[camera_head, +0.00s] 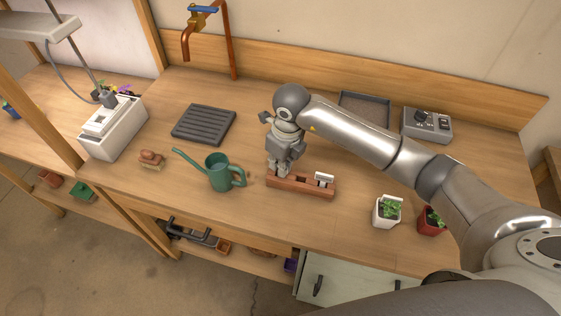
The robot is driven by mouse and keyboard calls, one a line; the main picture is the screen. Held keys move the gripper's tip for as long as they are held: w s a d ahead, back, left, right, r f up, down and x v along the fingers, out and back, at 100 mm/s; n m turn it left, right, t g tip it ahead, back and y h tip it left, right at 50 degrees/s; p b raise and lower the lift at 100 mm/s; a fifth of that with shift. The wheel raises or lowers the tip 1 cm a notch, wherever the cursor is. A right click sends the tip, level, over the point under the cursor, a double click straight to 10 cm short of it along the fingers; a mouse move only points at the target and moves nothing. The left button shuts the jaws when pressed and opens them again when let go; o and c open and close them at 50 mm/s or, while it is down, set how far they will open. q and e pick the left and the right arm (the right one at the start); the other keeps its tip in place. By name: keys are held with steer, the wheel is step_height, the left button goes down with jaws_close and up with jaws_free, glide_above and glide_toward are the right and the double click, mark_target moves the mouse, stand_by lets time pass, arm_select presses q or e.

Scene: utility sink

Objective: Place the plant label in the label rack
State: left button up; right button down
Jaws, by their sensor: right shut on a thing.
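The label rack is a low reddish-brown wooden block (301,190) on the bench, right of the green watering can. A white label (323,179) stands in its right part. My right gripper (278,170) points down at the rack's left end, with its fingers shut on the plant label. The held label is too small and too covered by the fingers to make out, and I cannot tell whether it touches the rack. My left gripper is out of view.
The green watering can (220,175) stands close left of the rack. A ribbed dark tray (204,124) lies behind it. Potted plants (387,212) stand to the right. A grey control box (427,124) and a shallow dark tray (365,107) are at the back.

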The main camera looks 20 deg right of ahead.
steer(key=shift+f, duration=0.15)
steer(key=c, duration=1.6)
jaws_free()
steer(key=shift+r, duration=0.3)
steer(key=shift+s+d+r+b, duration=0.2)
steer(key=shift+r+b, duration=0.4)
steer(key=shift+r, duration=1.35)
steer(key=shift+s+d+r+b, duration=0.15)
steer(key=shift+r+b, duration=0.4)
steer(key=shift+r, duration=1.4)
steer(key=shift+s+d+r+b, duration=0.1)
steer(key=shift+s+r+b, duration=0.35)
steer(key=shift+r, duration=1.5)
steer(key=shift+w+a+f, duration=0.1)
steer(key=shift+w, duration=0.05)
